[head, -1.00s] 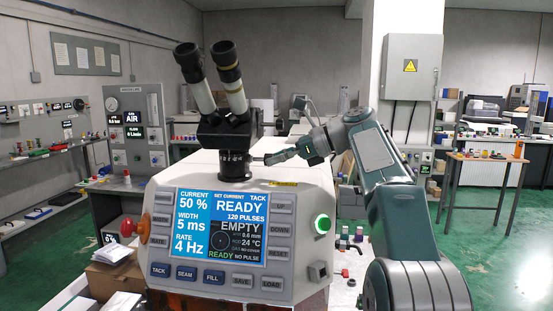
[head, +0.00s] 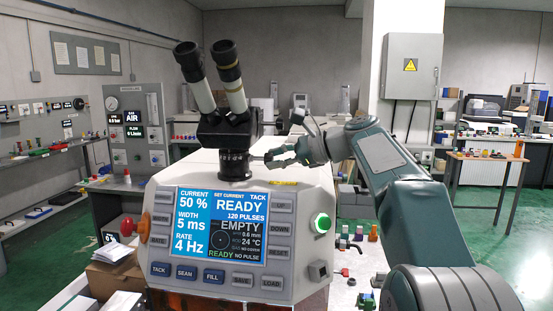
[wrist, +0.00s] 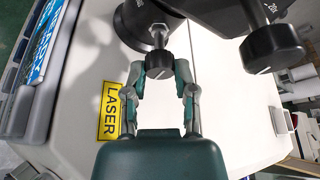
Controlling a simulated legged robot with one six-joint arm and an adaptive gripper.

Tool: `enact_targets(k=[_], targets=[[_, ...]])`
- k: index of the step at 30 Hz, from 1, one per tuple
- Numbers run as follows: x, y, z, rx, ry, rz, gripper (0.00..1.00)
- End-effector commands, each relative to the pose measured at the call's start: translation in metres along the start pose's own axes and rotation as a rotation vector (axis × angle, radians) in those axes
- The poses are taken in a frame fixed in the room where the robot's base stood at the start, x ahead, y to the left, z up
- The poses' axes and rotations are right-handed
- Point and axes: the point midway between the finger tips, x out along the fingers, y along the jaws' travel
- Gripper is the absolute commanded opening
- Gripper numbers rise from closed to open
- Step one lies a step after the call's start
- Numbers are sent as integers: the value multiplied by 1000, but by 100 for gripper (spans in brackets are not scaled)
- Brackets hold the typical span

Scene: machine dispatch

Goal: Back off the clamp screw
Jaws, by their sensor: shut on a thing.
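The clamp screw (wrist: 160,66) has a dark round knob on a bright metal shank that enters the black collar of the microscope column (wrist: 140,24). In the wrist view my gripper (wrist: 160,74) has one finger on each side of the knob and is shut on it. In the head view my gripper (head: 270,158) reaches in from the right to the microscope column (head: 235,163), just above the welder's housing. The screw's knob is too small there to make out clearly.
A second dark knob (wrist: 273,49) sticks out of the microscope body close to the right of my gripper. The white welder housing (wrist: 80,95) lies just below. The front panel display (head: 222,226) reads READY and EMPTY. The binocular eyepieces (head: 212,80) rise above the column.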

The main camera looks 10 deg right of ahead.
Motion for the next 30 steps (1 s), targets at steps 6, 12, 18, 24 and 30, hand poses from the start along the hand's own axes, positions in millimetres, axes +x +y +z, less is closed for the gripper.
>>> enact_targets(k=[6, 12, 18, 24, 30], targets=[[1, 1, -2, -51, 0, -20, 0], [1, 1, -2, -65, 1, -25, 0], [1, 1, -2, -64, 1, -25, 0], [1, 1, -2, -64, 0, -25, 71], [1, 1, -1, -65, 0, -26, 71]])
